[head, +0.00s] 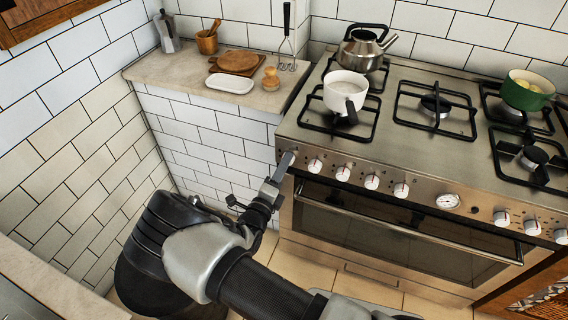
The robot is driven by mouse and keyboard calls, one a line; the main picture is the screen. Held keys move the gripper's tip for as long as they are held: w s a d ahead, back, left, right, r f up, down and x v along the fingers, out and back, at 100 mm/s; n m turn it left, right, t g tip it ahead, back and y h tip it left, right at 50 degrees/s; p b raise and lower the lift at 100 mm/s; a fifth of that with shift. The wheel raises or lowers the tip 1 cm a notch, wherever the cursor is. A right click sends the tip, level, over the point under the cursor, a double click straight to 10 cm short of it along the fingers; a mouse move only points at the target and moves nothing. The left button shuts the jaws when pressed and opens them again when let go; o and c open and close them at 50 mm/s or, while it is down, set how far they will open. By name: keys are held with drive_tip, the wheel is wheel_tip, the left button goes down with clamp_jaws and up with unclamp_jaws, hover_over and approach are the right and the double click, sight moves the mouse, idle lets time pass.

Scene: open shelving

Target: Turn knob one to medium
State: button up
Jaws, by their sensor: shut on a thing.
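The steel stove (300,130) has a row of white knobs with red marks along its front panel. My gripper (287,160) is at the left end of this row, against the panel. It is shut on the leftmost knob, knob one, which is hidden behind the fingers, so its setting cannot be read. The nearest visible knob (315,165) is just to the right of my gripper, apart from it. More knobs (372,181) follow to the right.
A white pot (346,88) and a steel kettle (364,48) stand on the left burners. A green pot (526,92) is at the far right. The oven handle (410,229) juts out below the knobs. A counter (180,72) with kitchenware adjoins the stove's left.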

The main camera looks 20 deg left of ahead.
drive_tip(key=n+y+p, duration=0.1)
drive_tip(key=n, duration=0.8)
drive_tip(key=shift+n, duration=0.4)
drive_tip(key=o, duration=1.1)
drive_tip(key=shift+s, duration=0.15)
drive_tip(key=s, duration=0.5)
drive_tip(key=s+p, duration=0.1)
drive_tip(key=s, duration=0.5)
drive_tip(key=s+f, duration=0.1)
drive_tip(key=s, duration=0.5)
drive_tip(key=shift+s+a+f, duration=0.1)
drive_tip(key=shift+a, duration=0.3)
